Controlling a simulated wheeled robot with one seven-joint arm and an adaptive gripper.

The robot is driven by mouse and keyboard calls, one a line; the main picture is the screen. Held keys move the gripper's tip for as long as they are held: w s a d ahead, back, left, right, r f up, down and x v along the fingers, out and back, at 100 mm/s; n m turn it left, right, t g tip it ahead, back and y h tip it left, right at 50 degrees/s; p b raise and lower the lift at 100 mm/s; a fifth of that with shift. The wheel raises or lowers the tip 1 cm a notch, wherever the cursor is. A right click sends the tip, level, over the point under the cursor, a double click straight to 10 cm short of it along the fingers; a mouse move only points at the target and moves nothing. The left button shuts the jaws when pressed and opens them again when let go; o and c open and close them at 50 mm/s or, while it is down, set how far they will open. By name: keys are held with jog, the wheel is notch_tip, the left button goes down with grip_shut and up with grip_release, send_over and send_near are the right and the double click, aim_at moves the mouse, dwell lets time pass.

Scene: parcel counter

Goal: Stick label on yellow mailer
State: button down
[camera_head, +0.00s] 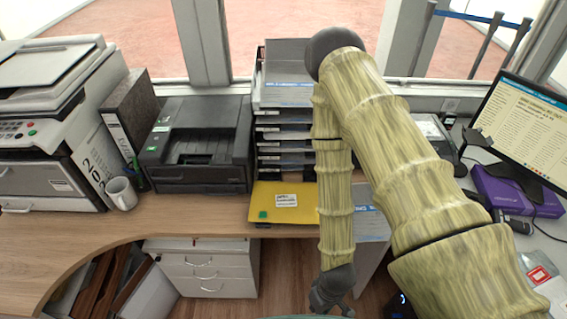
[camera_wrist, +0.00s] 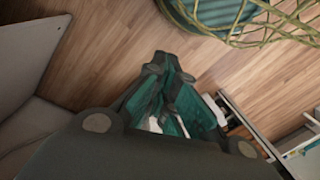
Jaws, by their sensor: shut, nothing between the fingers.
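The yellow mailer (camera_head: 300,216) lies at the front edge of the wooden counter, below the stacked trays. A white label (camera_head: 287,200) with dark print lies on its upper face, and a small green patch (camera_head: 263,214) shows near its lower left corner. My arm hides what is just right of the mailer. My gripper (camera_head: 328,298) hangs low in front of the counter, below and right of the mailer and apart from it. In the wrist view my gripper (camera_wrist: 162,70) is shut and empty, above the wooden floor. The mailer is not recognisable in that view.
A black printer (camera_head: 197,145) and stacked trays (camera_head: 283,135) stand behind the mailer. A white mug (camera_head: 121,193) and a large copier (camera_head: 50,120) are at left. A monitor (camera_head: 520,125) and purple box (camera_head: 515,192) are at right. White drawers (camera_head: 205,268) stand under the counter. Bare wood lies left of the mailer.

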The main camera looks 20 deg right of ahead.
jog(key=w+a+r+n+y+p, duration=0.2)
jog(key=w+a+r+n+p, duration=0.1)
jog(key=w+a+r+n, duration=0.3)
jog(key=n+h+p, duration=0.4)
jog(key=n+p, duration=0.4)
jog(key=n, duration=0.9)
send_near(286, 200)
jog(key=f+b, duration=0.4)
jog(key=b, duration=0.1)
jog(key=shift+s+d+f, duration=0.15)
jog(key=shift+d+f, duration=0.05)
jog(key=shift+f, duration=0.05)
jog(key=shift+f+b, duration=1.1)
jog(key=shift+f, duration=0.45)
notch_tip(286, 200, up, 8)
jog(key=p, duration=0.5)
jog(key=shift+p, duration=0.4)
